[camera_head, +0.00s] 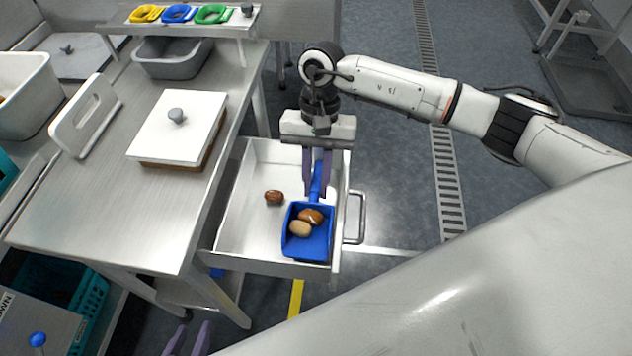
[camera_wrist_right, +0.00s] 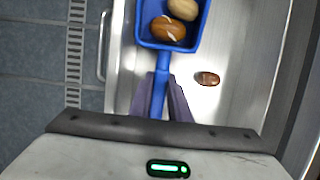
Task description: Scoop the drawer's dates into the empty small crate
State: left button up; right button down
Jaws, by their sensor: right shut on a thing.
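The open metal drawer (camera_head: 240,215) sticks out from under the table's right side. My right gripper (camera_head: 316,190) is shut on the handle of a blue scoop (camera_head: 310,245), which is in the drawer. The scoop holds a brown date (camera_head: 311,215) and a paler date (camera_head: 300,229); both also show in the right wrist view. One loose brown date (camera_head: 274,197) lies on the drawer floor, left of the scoop. My left gripper (camera_head: 188,340) is at the bottom edge, its two purple fingers apart and nothing seen between them. I cannot tell which container is the small crate.
A box with a white knobbed lid (camera_head: 190,108) and an upright white board (camera_head: 85,115) stand on the table. A white bin (camera_head: 25,105) is at left, a teal crate (camera_head: 90,300) below. The table's front is clear.

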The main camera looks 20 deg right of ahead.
jog(key=shift+v, duration=0.95)
jog(key=shift+r+g+p, duration=0.3)
jog(key=shift+r+p, duration=0.25)
jog(key=shift+r, duration=1)
jog(key=shift+y, duration=0.3)
jog(key=shift+r, duration=0.1)
jog(key=shift+w+d+r+g+b, duration=0.25)
jog(key=shift+w+r, duration=0.15)
jog(key=shift+r, duration=0.3)
jog(key=shift+w+d+r+g+b, duration=0.25)
jog(key=shift+w+r, duration=0.1)
jog(key=shift+r, duration=0.35)
jog(key=shift+r, duration=0.1)
